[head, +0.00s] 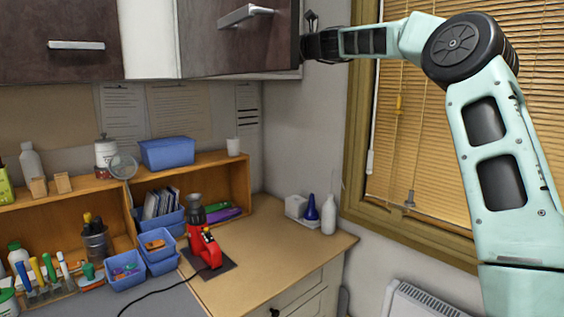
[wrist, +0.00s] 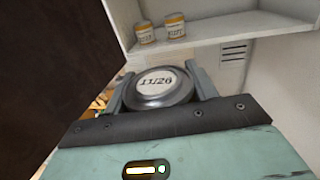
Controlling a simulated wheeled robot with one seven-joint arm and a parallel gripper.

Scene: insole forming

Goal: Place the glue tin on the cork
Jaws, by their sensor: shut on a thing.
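My gripper (wrist: 161,82) is shut on a round tin (wrist: 160,95), with one finger on each side of it. The tin has a dark grey rim and a pale lid label reading 11/20; whether it is the glue tin I cannot tell from the lid. In the head view my gripper (head: 314,44) is beside the open wall-cabinet door, and the tin in it cannot be made out there. I cannot pick out the cork for certain in either view.
An open cabinet door (head: 240,38) stands close by my gripper. In the wrist view two small labelled jars (wrist: 174,25) and (wrist: 145,32) stand on a white shelf (wrist: 225,28). Below, the wooden counter (head: 270,262) holds a red device (head: 205,248) and has bare room to its right.

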